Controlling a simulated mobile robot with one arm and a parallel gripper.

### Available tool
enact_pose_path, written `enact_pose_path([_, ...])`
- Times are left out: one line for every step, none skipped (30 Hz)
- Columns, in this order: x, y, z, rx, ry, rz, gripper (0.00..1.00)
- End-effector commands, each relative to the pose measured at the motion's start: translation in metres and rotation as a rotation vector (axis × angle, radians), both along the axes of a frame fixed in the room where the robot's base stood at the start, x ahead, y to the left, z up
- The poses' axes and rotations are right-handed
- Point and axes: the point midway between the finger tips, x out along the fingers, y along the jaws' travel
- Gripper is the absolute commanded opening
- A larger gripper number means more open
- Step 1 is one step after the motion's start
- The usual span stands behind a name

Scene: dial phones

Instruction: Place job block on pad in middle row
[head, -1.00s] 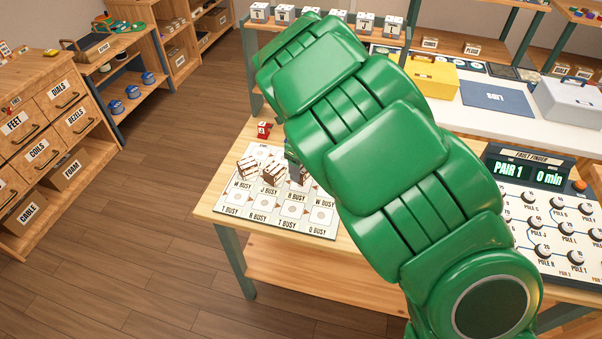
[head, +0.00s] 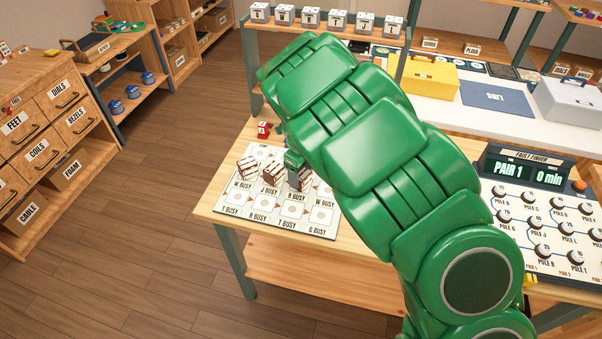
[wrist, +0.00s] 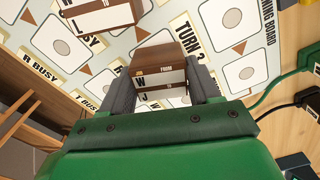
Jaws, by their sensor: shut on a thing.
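My gripper (wrist: 163,88) is shut on a brown and white job block (wrist: 160,66), one finger on each side. In the head view this block (head: 300,178) is low over the middle row of the pale board (head: 316,224), to the right of two similar blocks. I cannot tell whether it touches its pad. The left block (head: 247,167) and the middle block (head: 273,173) sit in the same row. One neighbouring block (wrist: 98,14) shows at the top of the wrist view. My green arm hides part of the board and the gripper's fingers in the head view.
The front row has bare pads with BUSY labels, such as one pad (head: 321,215). A small red item (head: 263,130) stands behind the board. The fault finder panel (head: 540,215) is at the right. Cables (wrist: 290,88) lie right of the board in the wrist view.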

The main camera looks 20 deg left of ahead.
Motion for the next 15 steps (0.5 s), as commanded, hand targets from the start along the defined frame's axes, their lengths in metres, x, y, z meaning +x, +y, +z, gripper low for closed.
enact_pose_path([-0.0001,-0.0001,-0.0010,0.000,0.000,0.000,0.30])
enact_pose_path([-0.0002,0.0000,-0.0017,0.000,0.000,0.000,0.30])
enact_pose_path([-0.0002,0.0000,-0.0027,-0.001,0.001,0.000,0.30])
enact_pose_path([-0.0001,-0.0001,-0.0023,0.000,0.000,0.000,0.66])
enact_pose_path([-0.0001,-0.0001,-0.0021,0.000,0.000,0.000,0.71])
enact_pose_path([-0.0001,0.0000,-0.0021,0.000,0.000,0.000,0.77])
enact_pose_path([-0.0001,-0.0001,-0.0021,0.000,0.000,0.000,0.81])
enact_pose_path([-0.0001,0.0000,-0.0020,0.000,0.000,0.000,0.86])
enact_pose_path([-0.0001,0.0000,-0.0020,0.000,0.000,0.000,0.87])
enact_pose_path([-0.0001,0.0000,-0.0020,0.000,0.000,0.000,0.87])
enact_pose_path([-0.0001,0.0000,-0.0020,0.000,0.000,0.000,0.87])
enact_pose_path([-0.0001,-0.0001,-0.0020,0.000,0.000,0.000,0.87])
enact_pose_path([-0.0001,-0.0001,-0.0020,0.000,0.000,0.000,0.87])
enact_pose_path([-0.0001,-0.0001,-0.0020,0.000,0.000,0.000,0.87])
enact_pose_path([-0.0001,-0.0001,-0.0020,0.000,0.000,0.000,0.87])
